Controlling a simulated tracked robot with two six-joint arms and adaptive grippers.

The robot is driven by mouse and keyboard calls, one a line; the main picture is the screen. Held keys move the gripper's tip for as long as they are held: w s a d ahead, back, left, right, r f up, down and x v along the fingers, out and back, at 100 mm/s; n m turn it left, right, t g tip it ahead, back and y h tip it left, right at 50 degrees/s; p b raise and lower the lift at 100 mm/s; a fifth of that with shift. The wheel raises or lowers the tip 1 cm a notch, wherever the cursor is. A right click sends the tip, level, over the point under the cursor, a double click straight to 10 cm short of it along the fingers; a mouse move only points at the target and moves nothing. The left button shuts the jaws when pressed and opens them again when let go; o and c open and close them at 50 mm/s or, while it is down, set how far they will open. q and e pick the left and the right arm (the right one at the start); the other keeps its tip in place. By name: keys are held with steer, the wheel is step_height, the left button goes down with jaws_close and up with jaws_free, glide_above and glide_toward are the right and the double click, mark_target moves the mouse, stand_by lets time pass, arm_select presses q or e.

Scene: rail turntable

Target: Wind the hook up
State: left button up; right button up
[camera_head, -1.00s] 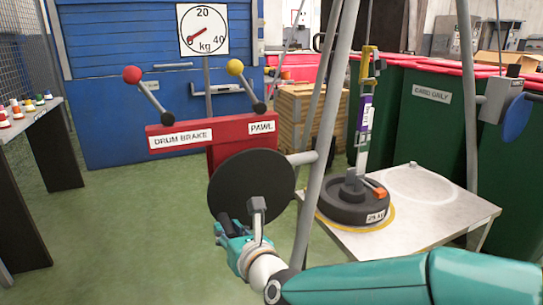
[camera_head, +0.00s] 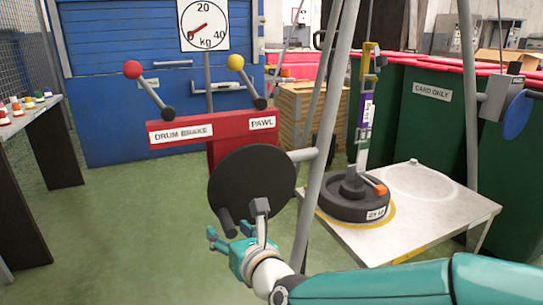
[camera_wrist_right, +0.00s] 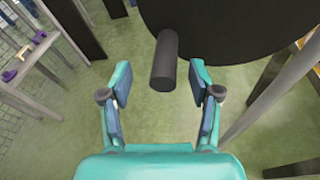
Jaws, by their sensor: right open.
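The winch's black disc (camera_head: 250,190) faces me below the red bar, with a dark handle peg (camera_head: 227,222) sticking out near its lower left. My right gripper (camera_head: 230,238) is open just below the peg. In the right wrist view, the peg (camera_wrist_right: 164,62) points down towards the gap between the spread fingers (camera_wrist_right: 160,84), and neither finger touches it. A yellow, purple and grey hanging assembly (camera_head: 366,105) reaches down to a dark round weight (camera_head: 340,208) on a pale platform; I cannot tell the hook's exact outline. My left gripper is out of view.
A red bar (camera_head: 190,140) carries the drum brake lever (camera_head: 150,90) with a red knob and the pawl lever (camera_head: 245,80) with a yellow knob. A kg dial (camera_head: 204,25) stands behind. A grey post (camera_head: 325,150) rises beside the disc.

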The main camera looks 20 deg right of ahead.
steer(key=s, duration=0.6)
steer(key=shift+b, duration=0.35)
steer(key=shift+d, duration=0.1)
